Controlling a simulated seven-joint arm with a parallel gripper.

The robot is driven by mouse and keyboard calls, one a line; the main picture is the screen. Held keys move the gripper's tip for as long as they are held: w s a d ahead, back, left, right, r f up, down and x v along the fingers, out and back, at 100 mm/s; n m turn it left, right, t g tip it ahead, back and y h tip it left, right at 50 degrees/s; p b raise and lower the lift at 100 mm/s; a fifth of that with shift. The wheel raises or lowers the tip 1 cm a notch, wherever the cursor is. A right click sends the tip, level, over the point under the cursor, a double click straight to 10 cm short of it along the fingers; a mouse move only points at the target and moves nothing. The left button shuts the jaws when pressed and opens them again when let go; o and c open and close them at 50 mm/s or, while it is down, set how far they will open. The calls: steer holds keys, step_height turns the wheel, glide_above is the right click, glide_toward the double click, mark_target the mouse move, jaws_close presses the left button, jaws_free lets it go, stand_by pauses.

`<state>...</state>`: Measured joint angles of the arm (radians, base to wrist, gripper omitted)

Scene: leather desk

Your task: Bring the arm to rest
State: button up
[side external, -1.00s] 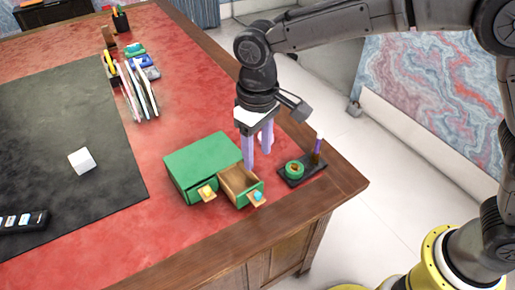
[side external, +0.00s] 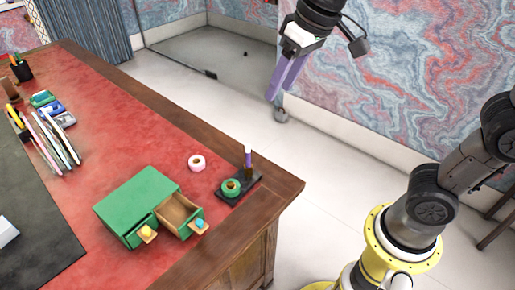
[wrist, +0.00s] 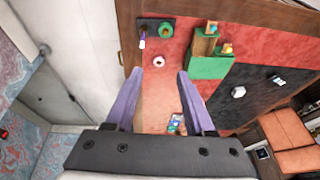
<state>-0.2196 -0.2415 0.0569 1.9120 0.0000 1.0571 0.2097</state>
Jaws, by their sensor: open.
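My gripper (side external: 274,94) is raised in the air off the desk's far right edge in the side view. Its two purple fingers are apart with nothing between them. In the wrist view my gripper (wrist: 159,74) is also open and empty, with the desk (wrist: 155,112) well beyond the fingertips. The box's drawer (side external: 178,215) with the blue knob stands open and looks empty. The gripper touches none of these.
The black tray holds a green ring (side external: 230,187) and an upright purple-and-white piece (side external: 248,157). A white block (side external: 7,232) lies on the dark mat. The air around the gripper is clear.

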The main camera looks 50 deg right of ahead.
steer(key=s+d+f, duration=0.3)
steer(key=s, duration=0.4)
steer(key=s+d+f+t, duration=0.1)
steer(key=s+d+f, duration=0.3)
steer(key=s, duration=0.3)
steer(key=shift+s+t+h, duration=0.3)
steer(key=shift+s+h, duration=0.05)
steer(key=shift+h, duration=0.05)
